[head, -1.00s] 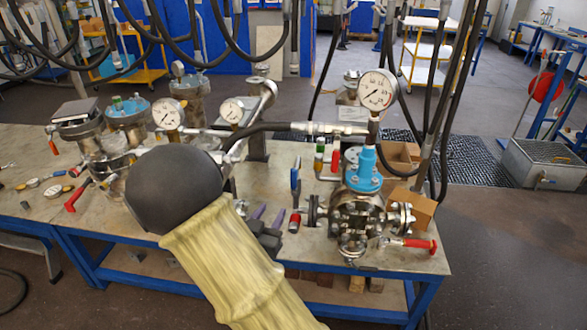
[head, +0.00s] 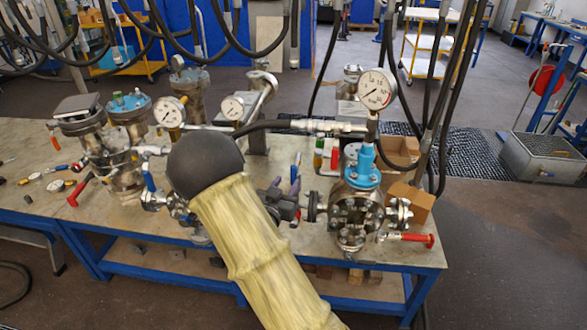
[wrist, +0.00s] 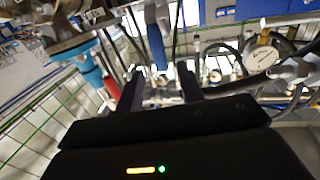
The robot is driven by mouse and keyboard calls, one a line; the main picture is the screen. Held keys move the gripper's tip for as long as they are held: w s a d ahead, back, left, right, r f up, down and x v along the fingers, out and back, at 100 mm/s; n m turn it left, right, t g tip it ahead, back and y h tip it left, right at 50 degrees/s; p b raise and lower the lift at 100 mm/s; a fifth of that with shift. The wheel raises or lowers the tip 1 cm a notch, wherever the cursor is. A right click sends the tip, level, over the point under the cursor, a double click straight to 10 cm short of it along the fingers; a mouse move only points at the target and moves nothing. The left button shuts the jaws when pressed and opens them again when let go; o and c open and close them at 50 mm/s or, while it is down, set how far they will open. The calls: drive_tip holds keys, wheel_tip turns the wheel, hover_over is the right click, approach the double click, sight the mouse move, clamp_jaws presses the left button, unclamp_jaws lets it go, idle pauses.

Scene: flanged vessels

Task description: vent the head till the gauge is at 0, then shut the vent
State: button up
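A flanged steel vessel (head: 350,222) with a blue neck (head: 361,172) stands at the bench's right end. A white-dialled gauge (head: 377,89) tops it; its needle slants, but I cannot read the value surely. A red-handled valve (head: 410,237) sticks out right of the vessel. A blue lever (head: 297,160) stands upright left of it, partly behind my gripper. My gripper (head: 285,188) is left of the vessel, its fingers apart and empty. In the wrist view my gripper (wrist: 160,88) is also open, with a blue handle (wrist: 156,45) beyond the fingers. I cannot tell which valve is the vent.
More flanged vessels (head: 125,165) with two smaller gauges (head: 169,112) stand on the bench's left half. Black hoses hang overhead. Cardboard boxes (head: 410,200) sit behind the right vessel. Loose parts lie at the left.

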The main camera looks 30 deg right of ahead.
sight(292, 174)
drive_tip(key=p+x, duration=0.1)
drive_tip(key=x, duration=0.6)
drive_tip(key=shift+p, duration=0.3)
drive_tip(key=shift+s, duration=0.1)
clamp_jaws()
